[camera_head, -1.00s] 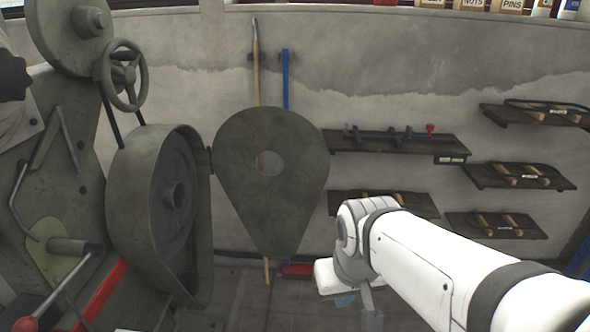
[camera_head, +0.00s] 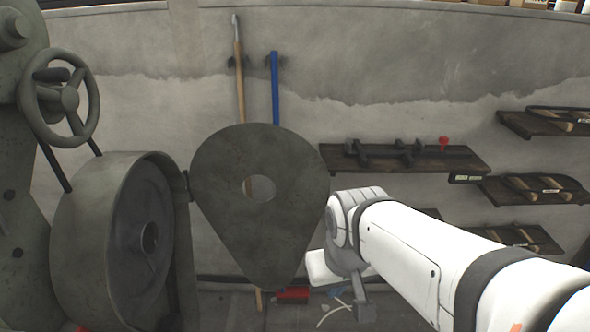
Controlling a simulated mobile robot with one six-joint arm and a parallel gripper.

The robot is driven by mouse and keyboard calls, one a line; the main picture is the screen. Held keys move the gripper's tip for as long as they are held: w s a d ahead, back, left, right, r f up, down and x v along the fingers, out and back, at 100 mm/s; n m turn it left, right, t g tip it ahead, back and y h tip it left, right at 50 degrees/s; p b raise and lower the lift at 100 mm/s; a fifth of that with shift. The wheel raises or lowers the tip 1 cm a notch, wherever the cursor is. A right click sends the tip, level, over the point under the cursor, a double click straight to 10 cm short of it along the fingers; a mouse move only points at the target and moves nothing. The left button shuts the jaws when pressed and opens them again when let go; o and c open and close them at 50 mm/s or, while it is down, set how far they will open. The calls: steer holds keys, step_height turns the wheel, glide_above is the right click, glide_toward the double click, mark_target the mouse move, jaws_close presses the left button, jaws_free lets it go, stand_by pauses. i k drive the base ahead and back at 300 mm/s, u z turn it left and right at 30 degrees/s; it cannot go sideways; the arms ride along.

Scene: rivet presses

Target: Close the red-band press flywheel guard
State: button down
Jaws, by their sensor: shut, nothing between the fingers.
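The flywheel guard (camera_head: 226,215) is a dark grey-green teardrop plate with a round hole. It stands swung open to the right, hinged at the right edge of the round flywheel housing (camera_head: 85,235). The flywheel (camera_head: 135,235) is exposed inside the housing. The press (camera_head: 20,200) carries a handwheel above the housing, and only a sliver of red shows at the bottom edge. My gripper (camera_head: 364,308) is small and partly hidden under my white wrist, pointing down. It is shut and empty, right of the guard's lower edge, with no visible contact.
A wall stands behind the guard, with a wooden-handled tool (camera_head: 239,90) and a blue pole (camera_head: 275,90) against it. Dark shelves (camera_head: 405,160) hold tools at the right. A red object (camera_head: 293,295) lies low behind the guard's tip.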

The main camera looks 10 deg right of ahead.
mark_target(269, 241)
steer(key=z, duration=0.05)
steer(key=i, duration=0.8)
steer(key=z, duration=0.85)
